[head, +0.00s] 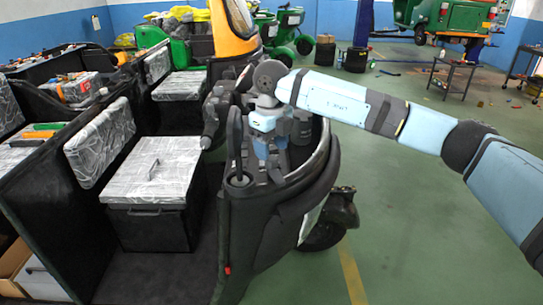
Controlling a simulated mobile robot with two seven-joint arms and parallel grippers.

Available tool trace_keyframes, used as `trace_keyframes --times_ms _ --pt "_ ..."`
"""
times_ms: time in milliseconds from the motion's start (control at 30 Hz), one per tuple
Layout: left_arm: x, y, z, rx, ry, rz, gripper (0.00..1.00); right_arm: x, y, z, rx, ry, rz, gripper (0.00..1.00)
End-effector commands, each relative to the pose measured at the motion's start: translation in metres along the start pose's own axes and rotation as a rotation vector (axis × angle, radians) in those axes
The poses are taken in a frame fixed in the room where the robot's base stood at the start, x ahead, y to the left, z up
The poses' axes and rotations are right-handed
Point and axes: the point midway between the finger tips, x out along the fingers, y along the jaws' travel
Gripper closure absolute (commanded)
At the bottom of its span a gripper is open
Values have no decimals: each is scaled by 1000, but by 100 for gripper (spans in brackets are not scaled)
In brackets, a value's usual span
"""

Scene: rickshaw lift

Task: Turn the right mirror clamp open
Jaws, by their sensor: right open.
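My right arm reaches in from the right over the front of the dark rickshaw (262,235). Its gripper (271,168) points downward at the front rim, between the dark upright part and the curved front edge. I take it as open; the fingers are small and partly lost against dark parts. The right mirror clamp cannot be told apart from the dark parts around the gripper. I cannot tell whether the fingers touch anything. A black handlebar grip (211,118) is just left of the gripper. My left gripper is out of view.
A wrapped seat box (155,170) is inside the rickshaw at left. The front wheel (322,236) is below the front panel. A small cart (452,78) and green rickshaws (437,18) stand at the back.

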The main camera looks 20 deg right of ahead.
Motion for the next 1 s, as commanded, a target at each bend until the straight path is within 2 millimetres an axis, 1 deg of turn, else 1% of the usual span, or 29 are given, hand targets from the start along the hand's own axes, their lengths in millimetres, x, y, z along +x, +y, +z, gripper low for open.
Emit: trace_keyframes --times_ms 33,200,300,433,500,600,1000 --pt "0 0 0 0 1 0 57 -13 0 1 0 -5 -1 41" --pt "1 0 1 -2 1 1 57 -53 0 1 0 -4 -1 41" --pt "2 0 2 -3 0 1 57 -73 0 0 0 -4 0 41" --pt "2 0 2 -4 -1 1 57 -92 0 0 0 -2 -1 41" --pt "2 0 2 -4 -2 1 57 -98 0 0 0 -2 -1 41" --pt "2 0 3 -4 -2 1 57 -103 0 0 0 0 0 41" --pt "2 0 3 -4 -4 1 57 -105 0 0 0 0 0 41"
